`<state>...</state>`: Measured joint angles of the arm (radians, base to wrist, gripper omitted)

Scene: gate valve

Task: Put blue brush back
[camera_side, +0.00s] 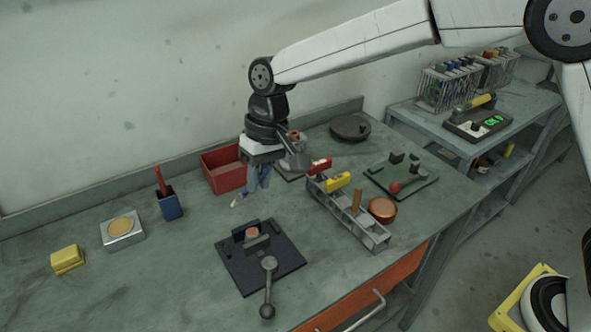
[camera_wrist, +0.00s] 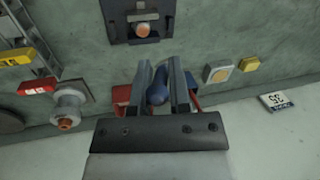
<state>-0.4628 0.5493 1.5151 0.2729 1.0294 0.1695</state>
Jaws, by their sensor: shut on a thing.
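My gripper (camera_side: 256,183) points down over the bench, in front of the red bin. In the wrist view its two fingers (camera_wrist: 162,92) are closed around the blue brush (camera_wrist: 157,93), whose rounded blue handle shows between them. In the side view a pale brush tip (camera_side: 237,201) sticks out low and left of the fingers; I cannot tell whether it touches the bench. A blue holder (camera_side: 171,206) stands to the left of my gripper with a red-handled brush (camera_side: 160,178) upright in it. In the wrist view the holder is mostly hidden behind the fingers.
The red bin (camera_side: 221,171) is close behind my gripper. A black plate with a valve fixture and lever (camera_side: 261,262) lies in front. A grey rack (camera_side: 348,219) with red and yellow tags stands right. A silver tray (camera_side: 122,232) and yellow sponge (camera_side: 67,260) lie left.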

